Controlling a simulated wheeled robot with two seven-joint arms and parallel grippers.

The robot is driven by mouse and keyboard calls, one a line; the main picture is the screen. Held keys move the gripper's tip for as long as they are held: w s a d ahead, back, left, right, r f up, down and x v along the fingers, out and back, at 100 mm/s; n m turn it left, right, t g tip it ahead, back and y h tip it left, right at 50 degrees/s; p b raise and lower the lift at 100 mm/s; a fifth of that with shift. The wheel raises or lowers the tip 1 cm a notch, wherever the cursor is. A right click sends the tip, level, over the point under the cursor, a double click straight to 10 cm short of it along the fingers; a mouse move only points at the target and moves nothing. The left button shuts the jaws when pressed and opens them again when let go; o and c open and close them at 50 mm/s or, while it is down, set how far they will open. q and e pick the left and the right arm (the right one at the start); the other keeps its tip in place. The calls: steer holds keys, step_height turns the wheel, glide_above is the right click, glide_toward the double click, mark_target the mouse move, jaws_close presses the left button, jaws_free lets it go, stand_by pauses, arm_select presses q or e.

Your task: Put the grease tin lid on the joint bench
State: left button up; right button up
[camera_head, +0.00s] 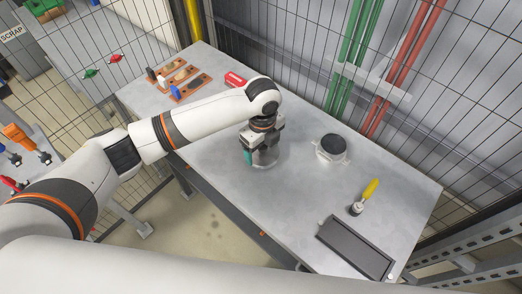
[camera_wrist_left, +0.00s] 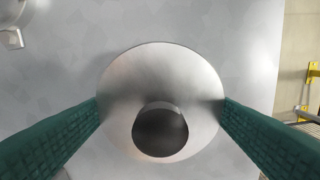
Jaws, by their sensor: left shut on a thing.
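The grease tin lid (camera_wrist_left: 150,78), a round shiny metal disc with a dark knob, lies between the green finger pads of my left gripper (camera_wrist_left: 161,106) in the left wrist view. The pads touch its rim on both sides. In the head view my left gripper (camera_head: 262,155) points down over the middle of the joint bench (camera_head: 225,165), and the lid (camera_head: 267,160) shows partly beneath it. I cannot tell whether the lid touches the bench top. A round metal tin (camera_head: 331,150) with a dark top and side lugs stands to its right. My right gripper is not in view.
A yellow-handled tool (camera_head: 369,190) and a dark tray (camera_head: 354,248) lie at the right of the bench. Orange racks (camera_head: 178,76) and a red block (camera_head: 235,79) are at the far left. Mesh fencing and pipes (camera_head: 352,60) stand behind. The bench middle is mostly clear.

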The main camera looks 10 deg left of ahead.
mark_target(262, 155)
arm_select(q)
step_height(262, 155, down, 3)
steer(key=shift+s+f+p, duration=0.1)
steer(key=shift+s+p, duration=0.05)
steer(key=shift+p, duration=0.2)
steer(key=shift+f, duration=0.15)
steer(key=o, duration=1)
steer(key=shift+f, duration=0.1)
steer(key=shift+o, duration=0.2)
step_height(262, 155, up, 12)
steer(key=shift+f+b, duration=0.1)
steer(key=shift+b, duration=1.05)
steer(key=shift+r, duration=0.25)
